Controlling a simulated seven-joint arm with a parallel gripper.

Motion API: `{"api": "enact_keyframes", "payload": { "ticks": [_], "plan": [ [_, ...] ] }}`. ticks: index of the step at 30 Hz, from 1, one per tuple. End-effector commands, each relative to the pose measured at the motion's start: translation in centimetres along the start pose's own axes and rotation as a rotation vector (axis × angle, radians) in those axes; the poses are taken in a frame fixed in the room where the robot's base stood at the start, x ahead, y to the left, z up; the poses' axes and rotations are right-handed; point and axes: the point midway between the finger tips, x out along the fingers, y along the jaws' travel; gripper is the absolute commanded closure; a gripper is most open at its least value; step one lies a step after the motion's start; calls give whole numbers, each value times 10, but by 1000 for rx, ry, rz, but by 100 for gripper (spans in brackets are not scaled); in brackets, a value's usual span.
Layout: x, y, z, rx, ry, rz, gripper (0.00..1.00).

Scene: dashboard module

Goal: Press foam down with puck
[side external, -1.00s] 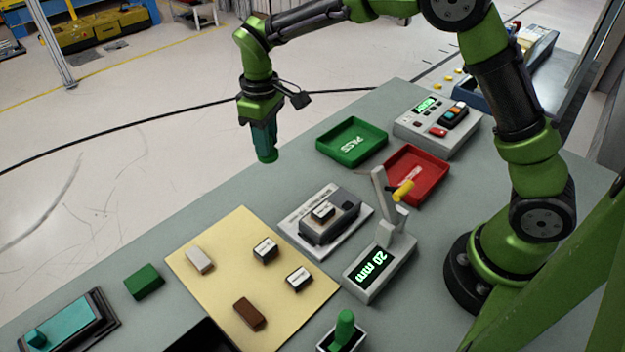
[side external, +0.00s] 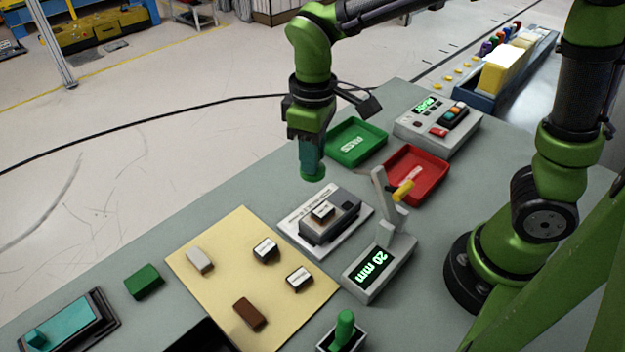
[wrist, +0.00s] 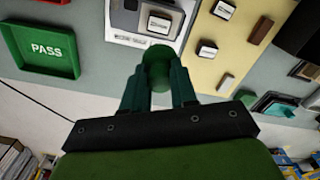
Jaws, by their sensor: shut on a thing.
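My gripper (side external: 311,152) is shut on a round green puck (side external: 312,177) and holds it in the air, up and slightly left of the grey fixture. The puck also shows between the fingertips in the wrist view (wrist: 157,58). The grey fixture (side external: 345,222) sits on a white plate. A small block with a pale top (side external: 322,211), possibly the foam, sits in the fixture. The puck is apart from it. The block also shows in the wrist view (wrist: 159,23), just beyond the puck.
A grey gauge (side external: 365,285) reading 20 mm, with an upright arm and yellow handle (side external: 403,190), stands right of the fixture. A yellow mat (side external: 225,265) holds several small blocks. Behind are a green PASS tray (side external: 352,160), a red tray (side external: 440,175) and a button box (side external: 460,140).

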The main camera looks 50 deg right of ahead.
Motion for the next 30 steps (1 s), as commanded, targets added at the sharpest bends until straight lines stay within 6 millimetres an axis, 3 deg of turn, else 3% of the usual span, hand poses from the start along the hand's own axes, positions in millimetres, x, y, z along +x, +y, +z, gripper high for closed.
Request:
{"api": "enact_keyframes", "payload": {
  "ticks": [3,6,21,30],
  "plan": [
    [7,-3,18,14,1,0,97],
    [14,-3,23,26,1,0,97],
    [60,-3,23,37,-1,0,97],
    [74,-3,22,36,2,0,97]
  ]
}}
